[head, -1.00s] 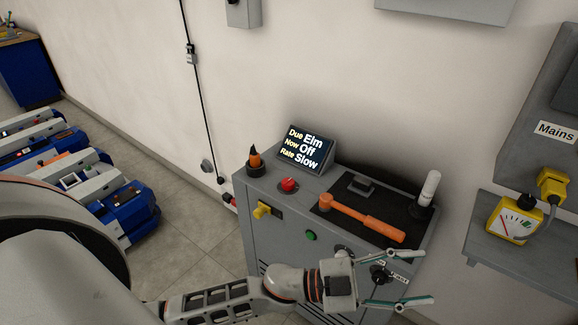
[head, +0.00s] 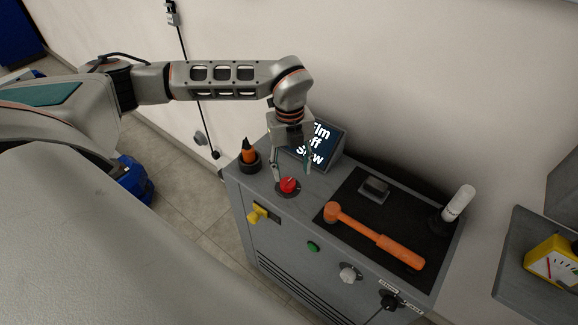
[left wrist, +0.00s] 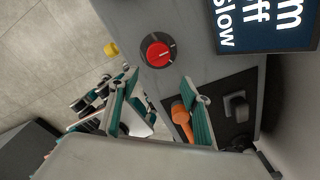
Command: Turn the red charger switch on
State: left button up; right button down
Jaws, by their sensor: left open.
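The red charger switch (head: 289,186) is a round red knob on a dark plate on top of the grey cabinet (head: 300,215). In the left wrist view the red knob (left wrist: 157,54) shows a pale mark on its face, pointing right. My left gripper (head: 292,172) points down over the knob with its fingers spread, one on either side of it in the head view. In the left wrist view the open fingers (left wrist: 158,88) stand below the knob in the picture, with nothing between them. I cannot tell whether a finger touches the knob. My right gripper is not in view.
A display (head: 325,147) stands just behind my left gripper, partly covered by it. An orange marker in a dark holder (head: 249,157) is left of the knob. An orange mallet (head: 374,238) lies on a black mat. A yellow switch (head: 258,213) and green button (head: 313,246) are on the front.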

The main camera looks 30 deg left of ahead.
aim_at(288, 182)
pick_arm(q)
jog(key=shift+w+a+r+n+y, duration=0.15)
jog(key=shift+w+a, duration=0.05)
jog(key=shift+a, duration=0.25)
jog(key=shift+w+a+r+n+y, duration=0.1)
jog(key=shift+w+a+n+y, duration=0.05)
jog(key=shift+a, duration=0.25)
jog(key=shift+a+f, duration=0.15)
notch_tip(288, 182, down, 7)
jog(key=shift+f, duration=0.15)
jog(key=c, duration=1.1)
